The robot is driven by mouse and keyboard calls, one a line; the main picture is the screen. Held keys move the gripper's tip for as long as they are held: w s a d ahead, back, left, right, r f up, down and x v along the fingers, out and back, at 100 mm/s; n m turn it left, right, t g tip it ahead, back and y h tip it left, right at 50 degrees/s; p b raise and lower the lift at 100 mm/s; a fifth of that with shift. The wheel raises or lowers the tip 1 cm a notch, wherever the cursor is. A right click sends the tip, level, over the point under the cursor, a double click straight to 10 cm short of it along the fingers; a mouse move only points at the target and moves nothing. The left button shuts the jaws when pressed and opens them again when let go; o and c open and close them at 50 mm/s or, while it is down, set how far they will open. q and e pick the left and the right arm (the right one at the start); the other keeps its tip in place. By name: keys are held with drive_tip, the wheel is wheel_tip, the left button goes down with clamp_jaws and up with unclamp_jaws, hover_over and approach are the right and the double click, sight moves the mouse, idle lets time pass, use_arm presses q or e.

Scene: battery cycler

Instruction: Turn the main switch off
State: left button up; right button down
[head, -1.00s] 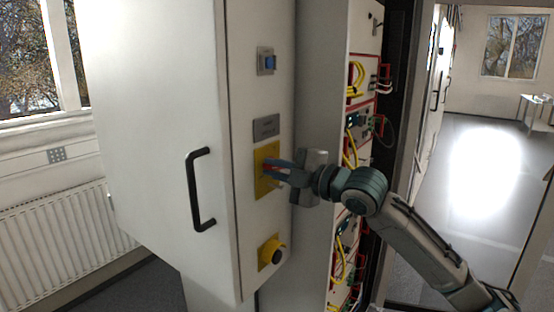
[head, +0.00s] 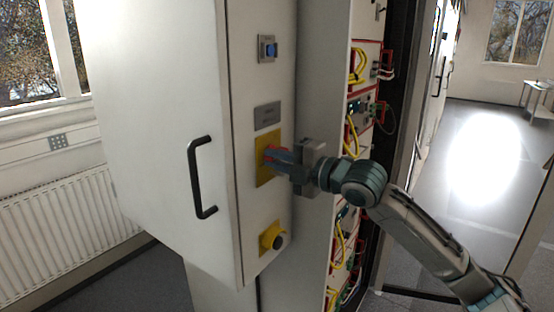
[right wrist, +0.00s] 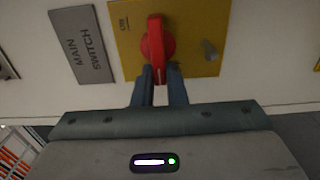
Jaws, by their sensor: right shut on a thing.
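The main switch is a red rotary handle (right wrist: 155,45) on a yellow plate (right wrist: 205,22), on the narrow face of a white cabinet. In the head view the yellow plate (head: 264,172) shows at the middle, with the red handle (head: 270,153) largely covered by the fingers. My right gripper (head: 271,157) reaches in from the right. In the right wrist view its two fingers (right wrist: 159,72) are closed on the near end of the handle, which runs roughly up and down that picture. A grey label reading MAIN SWITCH (right wrist: 82,47) lies beside the plate. My left gripper is not in view.
A black door handle (head: 198,178) stands out left of the switch. A yellow-based round button (head: 271,238) is below it and a blue switch (head: 268,48) above. A rack with yellow cables (head: 350,140) stands behind my right arm. Open floor (head: 480,160) lies at the right.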

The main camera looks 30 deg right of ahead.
drive_tip(key=c, duration=1.5)
unclamp_jaws()
drive_tip(key=shift+o, duration=0.2)
drive_tip(key=shift+s+f, duration=0.1)
